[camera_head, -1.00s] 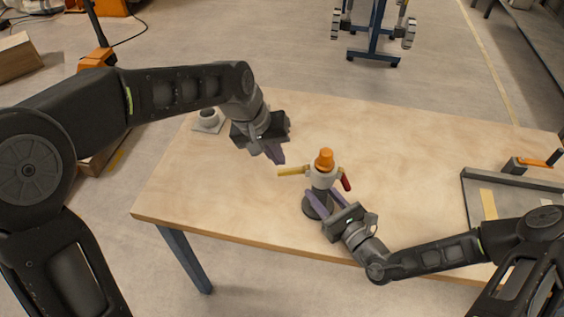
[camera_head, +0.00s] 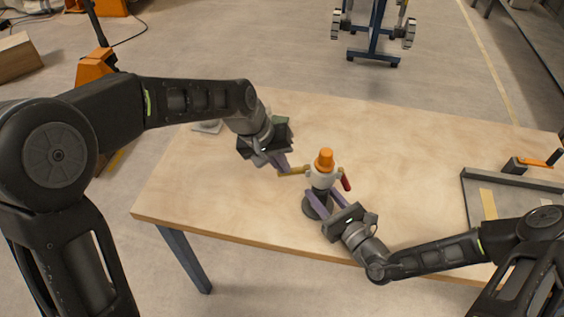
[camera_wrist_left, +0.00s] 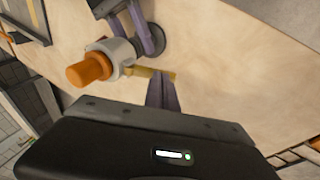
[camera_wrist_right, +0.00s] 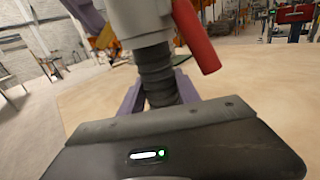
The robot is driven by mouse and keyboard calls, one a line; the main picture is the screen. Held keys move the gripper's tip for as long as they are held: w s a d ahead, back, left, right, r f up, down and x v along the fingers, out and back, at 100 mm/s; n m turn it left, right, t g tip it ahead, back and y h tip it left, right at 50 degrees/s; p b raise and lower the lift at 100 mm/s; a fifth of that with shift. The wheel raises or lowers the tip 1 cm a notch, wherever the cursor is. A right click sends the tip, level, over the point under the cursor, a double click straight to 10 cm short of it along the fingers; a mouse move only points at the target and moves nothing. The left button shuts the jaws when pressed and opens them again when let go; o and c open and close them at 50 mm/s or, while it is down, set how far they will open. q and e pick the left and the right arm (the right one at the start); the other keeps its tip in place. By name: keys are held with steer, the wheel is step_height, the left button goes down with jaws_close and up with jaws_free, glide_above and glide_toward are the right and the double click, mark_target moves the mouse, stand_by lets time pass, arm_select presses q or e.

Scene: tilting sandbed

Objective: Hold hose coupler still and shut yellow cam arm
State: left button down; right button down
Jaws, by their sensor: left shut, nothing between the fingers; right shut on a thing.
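The hose coupler (camera_head: 323,178) stands upright on the wooden table, with a light grey body, an orange top and a dark ribbed hose below. Its yellow cam arm (camera_head: 293,170) sticks out to the left. Its red cam arm (camera_head: 346,180) slants down on the right, close to the body. My right gripper (camera_head: 325,200) is shut on the dark ribbed part below the body, also seen in the right wrist view (camera_wrist_right: 157,78). My left gripper (camera_head: 284,166) is shut and empty, its fingertips at the outer end of the yellow arm; whether they touch is unclear.
A grey-edged tray (camera_head: 477,200) with yellow strips lies at the table's right. An orange-handled clamp (camera_head: 530,163) sits at its back edge. A small grey fixture (camera_head: 207,126) is partly hidden behind my left arm. The table's middle back is clear.

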mark_target(280, 175)
arm_select(q)
steer(key=f+h, duration=0.1)
steer(key=h, duration=0.1)
steer(key=f+h, duration=0.1)
steer(key=h, duration=0.1)
steer(key=shift+a+f+n, duration=0.25)
steer(key=shift+a+n, duration=0.05)
steer(key=shift+a, duration=0.05)
steer(key=h, duration=0.1)
steer(key=f+h, duration=0.1)
steer(key=shift+d+f+h, duration=0.2)
steer(key=shift+f+h, duration=0.05)
steer(key=shift+h, duration=0.15)
steer(key=shift+d+f+h, duration=0.3)
steer(key=shift+f+h, duration=0.15)
steer(key=shift+h, duration=0.65)
steer(key=shift+r, duration=0.15)
steer(key=shift+r, duration=0.7)
steer(key=v, duration=1.4)
steer(key=shift+s, duration=0.2)
